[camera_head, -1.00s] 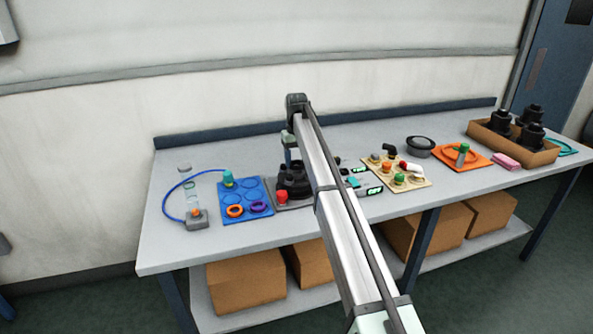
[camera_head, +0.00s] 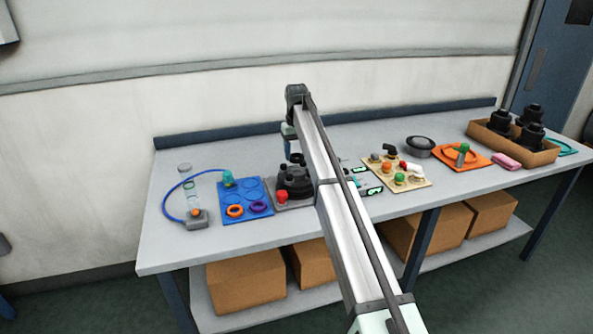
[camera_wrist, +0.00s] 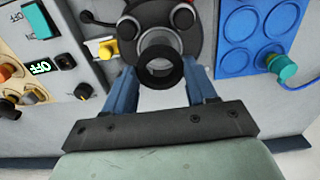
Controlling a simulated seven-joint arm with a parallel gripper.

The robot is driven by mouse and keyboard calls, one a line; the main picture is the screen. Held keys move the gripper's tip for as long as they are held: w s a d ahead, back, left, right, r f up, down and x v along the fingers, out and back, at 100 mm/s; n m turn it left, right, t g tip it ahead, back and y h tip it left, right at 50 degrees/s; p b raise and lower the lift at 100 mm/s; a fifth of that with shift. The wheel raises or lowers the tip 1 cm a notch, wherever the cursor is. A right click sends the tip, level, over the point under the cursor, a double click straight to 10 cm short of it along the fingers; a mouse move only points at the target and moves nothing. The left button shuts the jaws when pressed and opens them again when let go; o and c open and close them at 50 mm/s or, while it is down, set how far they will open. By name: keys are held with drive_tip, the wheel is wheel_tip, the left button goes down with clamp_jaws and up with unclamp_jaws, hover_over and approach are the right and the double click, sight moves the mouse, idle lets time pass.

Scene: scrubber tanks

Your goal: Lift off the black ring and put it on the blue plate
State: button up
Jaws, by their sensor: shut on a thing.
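My gripper (camera_wrist: 158,92) is shut on the black ring (camera_wrist: 160,68), with one blue finger at each side of it. In the head view the ring (camera_head: 297,159) hangs just above the dark round housing (camera_head: 294,182), with a small gap showing. My arm hides part of this area. The blue plate (camera_head: 234,211) lies directly left of the housing. It has round recesses; an orange ring (camera_head: 235,211) and a purple ring (camera_head: 258,207) lie on its near part, and a green-topped piece (camera_head: 228,179) stands at its far left corner. The plate also shows in the wrist view (camera_wrist: 236,58).
A red knob (camera_head: 282,197) sits at the housing's front. Left of the plate stands a clear tube device (camera_head: 197,218) with a blue hose. To the right are a beige valve board (camera_head: 410,184), a dark bowl (camera_head: 420,147) and an orange plate (camera_head: 484,162).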

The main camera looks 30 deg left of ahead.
drive_tip(key=shift+r, duration=1.05)
hover_over(254, 195)
wheel_tip(254, 195, down, 4)
drive_tip(key=f, duration=0.1)
drive_tip(key=shift+w+a+f, duration=0.1)
drive_tip(key=shift+f, duration=4.5)
drive_tip(key=shift+f, duration=0.15)
drive_tip(key=o, duration=1.2)
drive_tip(key=shift+c, duration=0.2)
